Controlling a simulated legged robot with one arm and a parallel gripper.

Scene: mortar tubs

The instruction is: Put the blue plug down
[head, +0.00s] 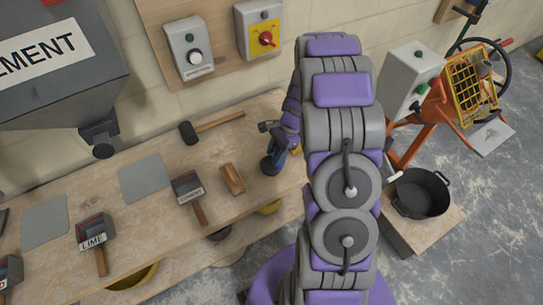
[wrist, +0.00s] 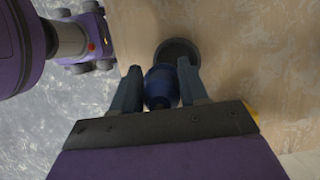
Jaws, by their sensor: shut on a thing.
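The blue plug (wrist: 161,88) is between the two dark fingers of my gripper (wrist: 160,76) in the wrist view. My gripper is shut on it. A dark round piece (wrist: 177,50) shows just beyond the plug, above the wooden bench; I cannot tell whether it belongs to the plug or is separate. In the head view my gripper (head: 280,150) is over the right end of the bench, with the dark round piece low beside it. Whether the plug touches the bench is hidden.
The wooden bench (head: 150,230) holds a wooden block (head: 232,179), a mallet (head: 189,132), labelled scoops such as the cement one (head: 187,188), and grey mats (head: 147,178). A black tub (head: 421,193) stands right on a low platform. An orange mixer (head: 450,100) is behind it.

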